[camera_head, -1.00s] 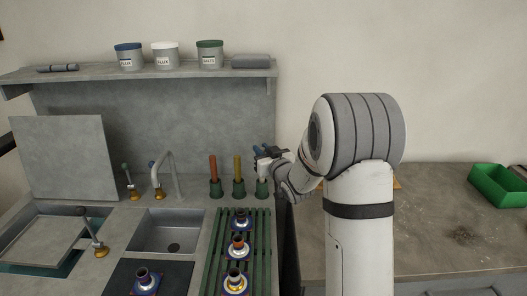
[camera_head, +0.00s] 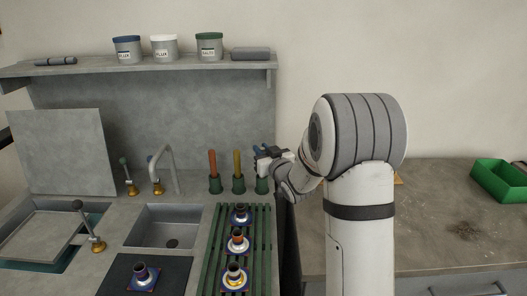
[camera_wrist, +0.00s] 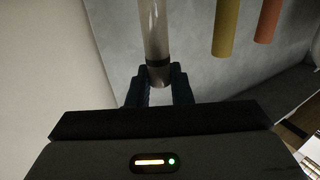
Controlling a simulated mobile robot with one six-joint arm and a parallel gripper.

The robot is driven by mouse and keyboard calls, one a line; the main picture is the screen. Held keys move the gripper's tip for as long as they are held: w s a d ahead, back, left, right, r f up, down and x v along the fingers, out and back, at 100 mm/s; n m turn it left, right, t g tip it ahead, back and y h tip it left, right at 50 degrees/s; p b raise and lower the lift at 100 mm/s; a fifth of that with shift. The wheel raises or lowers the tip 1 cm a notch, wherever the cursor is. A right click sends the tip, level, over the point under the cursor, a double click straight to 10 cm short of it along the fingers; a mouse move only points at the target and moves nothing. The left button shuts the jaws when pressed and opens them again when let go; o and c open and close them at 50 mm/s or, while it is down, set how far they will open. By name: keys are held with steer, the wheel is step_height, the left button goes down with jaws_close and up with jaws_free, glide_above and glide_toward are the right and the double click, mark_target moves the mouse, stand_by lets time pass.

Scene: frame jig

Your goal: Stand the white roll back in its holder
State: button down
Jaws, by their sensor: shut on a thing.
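My gripper (camera_head: 265,156) is at the right end of the row of green holders, over the rightmost holder (camera_head: 262,186). It is shut on the white roll (camera_wrist: 154,25). In the wrist view the roll is pale with a dark band near its end, and that end sits between my blue fingertips (camera_wrist: 158,90). In the head view the gripper hides most of the roll. The roll's lower part is in line with the rightmost holder, but I cannot tell how deep it sits.
A yellow roll (camera_head: 238,165) and an orange roll (camera_head: 212,164) stand in the holders to the left. A faucet (camera_head: 165,165) and sink (camera_head: 165,232) lie further left. A slatted green rack (camera_head: 258,260) with several flanged parts is in front. A shelf (camera_head: 190,68) runs above.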

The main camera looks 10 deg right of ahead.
steer(key=shift+f, duration=0.15)
stand_by(0.3)
steer(key=shift+f+b, duration=0.6)
steer(key=shift+b, duration=0.3)
steer(key=c, duration=1.2)
jaws_free()
steer(key=shift+c, duration=0.2)
steer(key=shift+s, duration=0.15)
steer(key=v, duration=0.7)
steer(key=shift+s+d, duration=0.15)
steer(key=shift+s, duration=0.1)
